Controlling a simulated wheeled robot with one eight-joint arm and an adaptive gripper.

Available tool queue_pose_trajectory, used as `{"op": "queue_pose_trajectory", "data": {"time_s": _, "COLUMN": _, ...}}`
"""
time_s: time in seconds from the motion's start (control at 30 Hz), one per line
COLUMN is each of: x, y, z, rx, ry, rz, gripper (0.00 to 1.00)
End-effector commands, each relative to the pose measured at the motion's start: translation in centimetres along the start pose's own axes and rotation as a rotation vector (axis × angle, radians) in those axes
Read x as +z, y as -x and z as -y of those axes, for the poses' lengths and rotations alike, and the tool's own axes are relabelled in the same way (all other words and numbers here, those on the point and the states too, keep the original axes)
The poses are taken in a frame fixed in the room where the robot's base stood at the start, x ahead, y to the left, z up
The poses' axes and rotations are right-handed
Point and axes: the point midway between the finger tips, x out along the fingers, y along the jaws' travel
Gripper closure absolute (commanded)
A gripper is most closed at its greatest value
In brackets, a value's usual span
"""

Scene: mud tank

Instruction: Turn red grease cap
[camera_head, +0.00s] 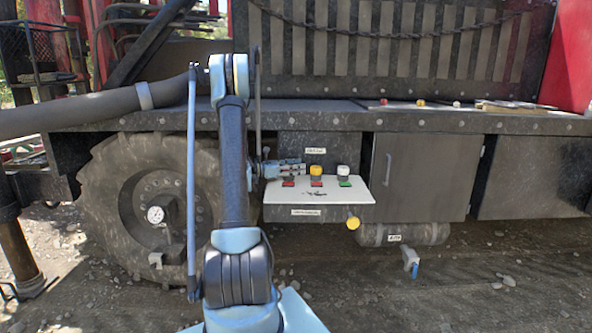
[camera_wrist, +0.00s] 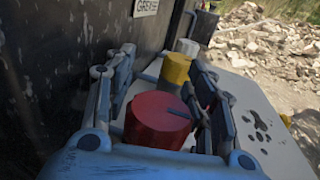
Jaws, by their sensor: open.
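The red grease cap (camera_wrist: 158,120) is a round red knob with a raised tab, close up in the wrist view. It stands between the two fingers of my open gripper (camera_wrist: 163,72), one finger on each side. I cannot tell whether either finger touches it. In the head view my gripper (camera_head: 288,167) is at the left end of the white shelf (camera_head: 337,198), and the red cap is hidden there behind it. A red label (camera_head: 288,183) shows just below.
A yellow cap (camera_head: 316,170) and a white cap (camera_head: 343,171) stand to the right in the row; in the wrist view the yellow one (camera_wrist: 175,68) lies beyond the red. A dark panel (camera_wrist: 70,60) rises close on the left. A large tyre (camera_head: 110,185) stands left of the shelf.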

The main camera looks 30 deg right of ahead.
Motion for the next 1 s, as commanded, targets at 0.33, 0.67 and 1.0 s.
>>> {"op": "queue_pose_trajectory", "data": {"time_s": 0.33, "x": 0.00, "y": 0.03, "z": -0.02, "rx": 0.000, "ry": 0.000, "rz": 0.000, "gripper": 0.89}}
{"op": "queue_pose_trajectory", "data": {"time_s": 0.67, "x": -0.01, "y": 0.01, "z": -0.05, "rx": 0.001, "ry": 0.000, "rz": 0.000, "gripper": 0.94}}
{"op": "queue_pose_trajectory", "data": {"time_s": 1.0, "x": -0.01, "y": 0.04, "z": -0.06, "rx": 0.001, "ry": 0.000, "rz": 0.000, "gripper": 0.96}}
